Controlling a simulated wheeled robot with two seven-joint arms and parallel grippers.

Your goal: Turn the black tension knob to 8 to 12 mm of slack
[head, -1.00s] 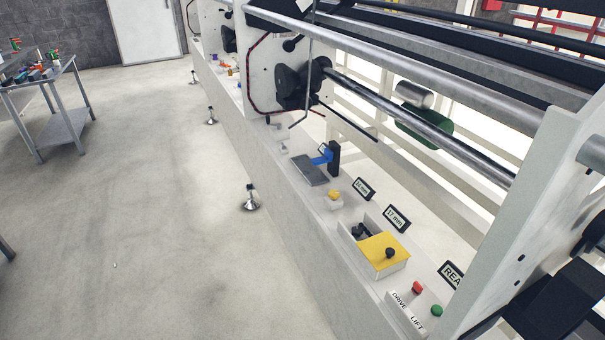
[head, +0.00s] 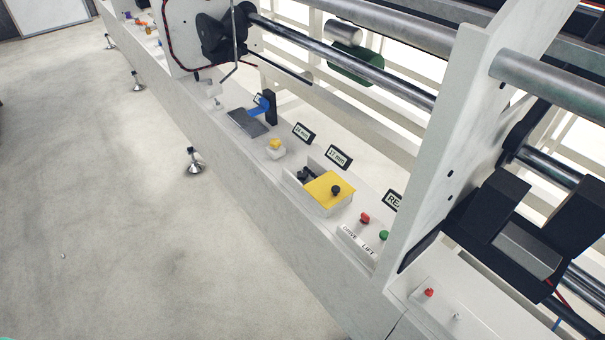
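A small round black knob (head: 336,189) stands on top of a yellow-lidded box (head: 324,202) on the machine's white ledge. Another dark knob-like part (head: 303,174) sits just behind the yellow lid, partly hidden. I cannot tell for sure which is the tension knob. A small display (head: 338,157) behind the box seems to read 17 mm. A second display (head: 303,132) to its left also shows a value in mm, too small to read surely. Neither of my grippers is in view, and nothing touches the knobs.
Red (head: 365,218) and green (head: 384,235) buttons sit on a DRIVE/LIFT panel right of the box. A display (head: 393,200) starting "REA" is cut by a white upright (head: 432,140). Steel rollers (head: 345,62) run above the ledge. The floor (head: 100,220) at left is clear.

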